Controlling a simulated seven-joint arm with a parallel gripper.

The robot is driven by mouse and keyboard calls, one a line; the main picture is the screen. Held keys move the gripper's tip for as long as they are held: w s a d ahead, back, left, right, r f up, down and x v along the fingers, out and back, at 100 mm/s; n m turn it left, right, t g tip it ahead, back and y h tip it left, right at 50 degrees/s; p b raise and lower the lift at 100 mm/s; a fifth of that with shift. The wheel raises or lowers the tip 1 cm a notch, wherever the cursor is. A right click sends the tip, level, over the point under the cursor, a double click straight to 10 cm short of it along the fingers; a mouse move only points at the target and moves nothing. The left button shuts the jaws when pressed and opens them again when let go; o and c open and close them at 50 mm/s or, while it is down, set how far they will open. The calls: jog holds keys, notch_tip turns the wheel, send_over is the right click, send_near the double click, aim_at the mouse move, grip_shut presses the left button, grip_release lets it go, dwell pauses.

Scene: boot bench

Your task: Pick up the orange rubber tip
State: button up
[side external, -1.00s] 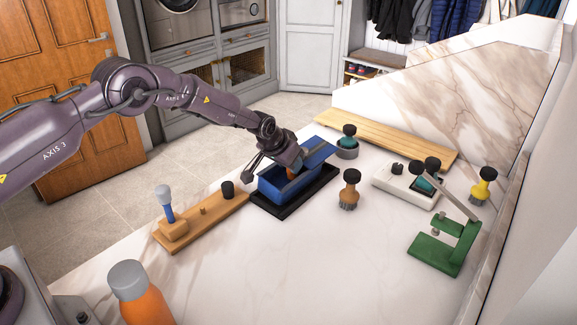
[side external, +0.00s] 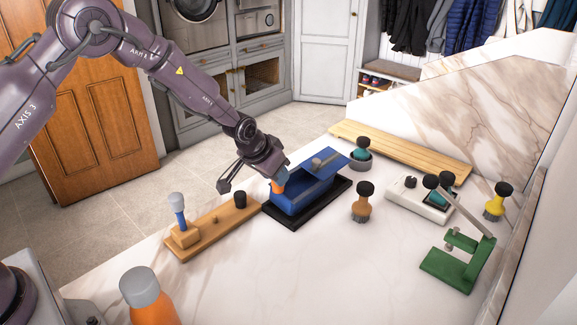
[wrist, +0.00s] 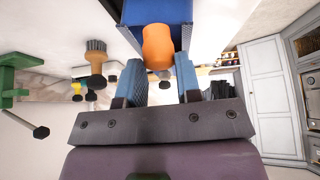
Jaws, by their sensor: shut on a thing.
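The orange rubber tip (side external: 277,187) is a small rounded orange piece at the end of my gripper (side external: 279,178). In the wrist view the tip (wrist: 158,47) sits between the two blue finger pads of my gripper (wrist: 160,70), which is shut on it. It is held at the near left end of the blue box (side external: 304,193), slightly above its rim. The blue box stands on a black base (side external: 297,221), with a flat blue lid part (side external: 328,162) at its far right. Whether the tip touches the box cannot be told.
A wooden board (side external: 215,225) with a blue-handled tool (side external: 178,212) is to the left. A wooden-handled brush (side external: 361,205), a white tray (side external: 418,202) and a green clamp stand (side external: 453,259) are to the right. An orange bottle (side external: 150,305) stands in front. The front-middle counter is clear.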

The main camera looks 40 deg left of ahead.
jog(key=shift+s+d+f, duration=0.9)
jog(key=shift+s+d, duration=0.2)
jog(key=shift+s, duration=5)
jog(key=a+r+n+g+y, duration=0.3)
jog(key=a+n+y, duration=0.3)
jog(key=a+n, duration=0.45)
jog(key=shift+n, duration=0.75)
jog(key=shift+s+d+f, duration=0.15)
jog(key=shift+d+f, duration=0.1)
jog(key=shift+f, duration=0.4)
jog(key=shift+s+d+f, duration=0.1)
jog(key=shift+d+f, duration=0.2)
jog(key=shift+f, duration=0.35)
jog(key=shift+s+d+f, duration=0.15)
jog(key=shift+d+f, duration=0.1)
jog(key=shift+f, duration=0.4)
jog(key=shift+f, duration=1.55)
